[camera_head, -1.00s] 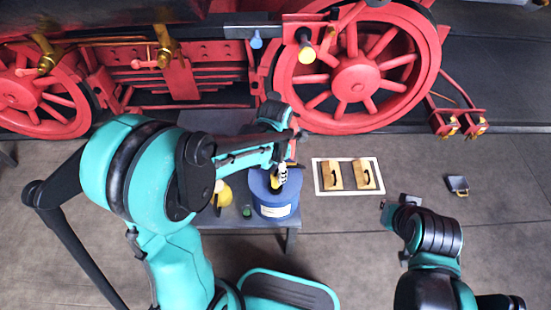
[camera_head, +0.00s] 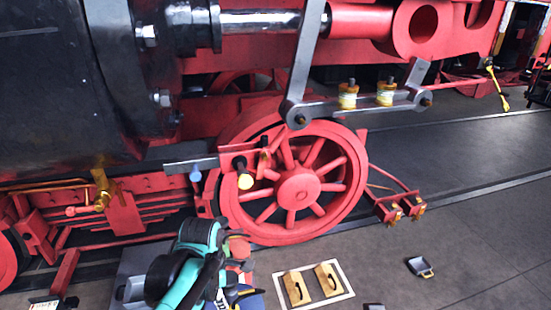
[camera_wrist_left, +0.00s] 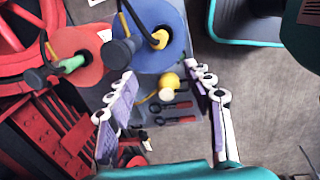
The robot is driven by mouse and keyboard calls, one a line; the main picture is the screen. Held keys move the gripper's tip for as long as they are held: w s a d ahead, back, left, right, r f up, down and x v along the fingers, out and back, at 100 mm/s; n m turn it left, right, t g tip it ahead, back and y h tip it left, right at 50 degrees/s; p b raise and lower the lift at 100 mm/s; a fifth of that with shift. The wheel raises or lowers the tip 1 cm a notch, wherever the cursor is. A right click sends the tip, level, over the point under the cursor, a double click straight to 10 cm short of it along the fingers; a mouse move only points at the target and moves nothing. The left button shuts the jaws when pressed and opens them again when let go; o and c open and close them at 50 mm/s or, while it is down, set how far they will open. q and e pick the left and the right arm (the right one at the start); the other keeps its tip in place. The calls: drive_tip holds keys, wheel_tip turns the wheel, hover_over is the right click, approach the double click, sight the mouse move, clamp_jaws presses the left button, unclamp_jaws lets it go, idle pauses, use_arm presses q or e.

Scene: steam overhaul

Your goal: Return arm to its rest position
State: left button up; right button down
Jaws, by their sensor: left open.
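My left arm (camera_head: 198,262) shows at the bottom of the head view, above the work table. My left gripper (camera_wrist_left: 163,105) is open in the left wrist view, with its two fingers wide apart and nothing between them touching. Beyond the fingers lie a grey table with a yellow round item (camera_wrist_left: 168,85) and red-handled tools (camera_wrist_left: 172,112). Only a small dark piece, probably of my right gripper (camera_head: 373,306), shows at the bottom edge of the head view; its fingers cannot be made out.
A blue container (camera_wrist_left: 150,38) and a red one (camera_wrist_left: 72,45) hold handled tools near the left gripper. The red locomotive wheel (camera_head: 298,187) stands behind. A white-framed mat (camera_head: 343,290) with two yellowish blocks and a small dark pan (camera_head: 420,266) lie on open floor.

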use_arm(q)
drive_tip(key=s+a+m+t, duration=0.1)
drive_tip(key=s+m, duration=0.3)
drive_tip(key=m, duration=0.6)
drive_tip(key=s+a+r+m+t, duration=0.1)
drive_tip(key=s+a+m+t, duration=0.1)
drive_tip(key=m, duration=0.8)
drive_tip(key=shift+s+a+m+t, duration=0.15)
drive_tip(key=shift+s+m+t, duration=0.15)
drive_tip(key=shift+s+t, duration=0.75)
drive_tip(key=shift+w+r, duration=0.1)
drive_tip(key=shift+w, duration=0.1)
